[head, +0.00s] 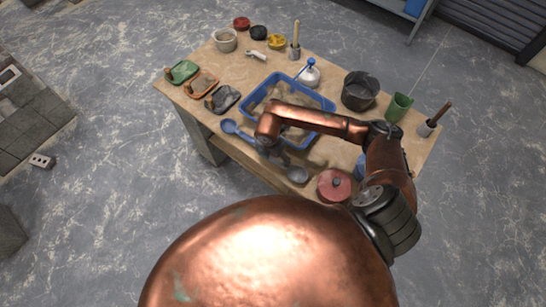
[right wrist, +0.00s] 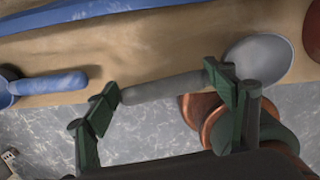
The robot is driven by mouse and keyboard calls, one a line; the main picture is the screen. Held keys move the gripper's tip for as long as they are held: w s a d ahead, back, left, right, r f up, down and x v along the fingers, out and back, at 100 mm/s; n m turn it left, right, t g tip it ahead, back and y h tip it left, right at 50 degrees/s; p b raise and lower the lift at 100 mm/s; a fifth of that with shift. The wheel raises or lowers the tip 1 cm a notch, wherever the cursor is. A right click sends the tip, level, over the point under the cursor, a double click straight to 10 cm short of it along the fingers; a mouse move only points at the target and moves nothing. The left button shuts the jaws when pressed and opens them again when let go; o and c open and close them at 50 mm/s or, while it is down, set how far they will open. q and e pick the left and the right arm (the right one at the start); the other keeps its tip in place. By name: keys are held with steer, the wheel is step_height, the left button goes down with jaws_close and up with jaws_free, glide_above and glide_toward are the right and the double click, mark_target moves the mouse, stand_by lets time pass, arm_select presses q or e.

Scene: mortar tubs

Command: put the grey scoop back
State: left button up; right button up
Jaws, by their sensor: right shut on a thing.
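The grey scoop (head: 298,175) shows its round bowl at the front edge of the table in the head view. In the right wrist view the grey scoop (right wrist: 262,58) has its bowl at the right, and its handle runs left between my fingers. My right gripper (right wrist: 162,91) is shut on the grey scoop at its handle, past the table edge. In the head view my right gripper (head: 280,158) is partly hidden under my arm. I cannot tell whether the scoop touches the table. My left gripper is in neither view.
A blue tub (head: 262,90) with mortar stands mid-table, under my right forearm. A blue scoop (head: 236,128) lies left of the gripper, and a red lidded pot (head: 334,186) right of it. A dark bucket (head: 360,91) and green container (head: 398,107) stand right. Several small trays are left.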

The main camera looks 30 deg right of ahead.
steer(key=shift+f, duration=0.3)
steer(key=o, duration=2)
steer(key=r, duration=0.7)
steer(key=a+r, duration=0.1)
steer(key=r, duration=0.2)
steer(key=shift+s+a+r, duration=0.1)
steer(key=shift+s+r, duration=0.2)
steer(key=shift+r, duration=0.1)
steer(key=shift+s+r, duration=0.1)
steer(key=shift+r, duration=0.45)
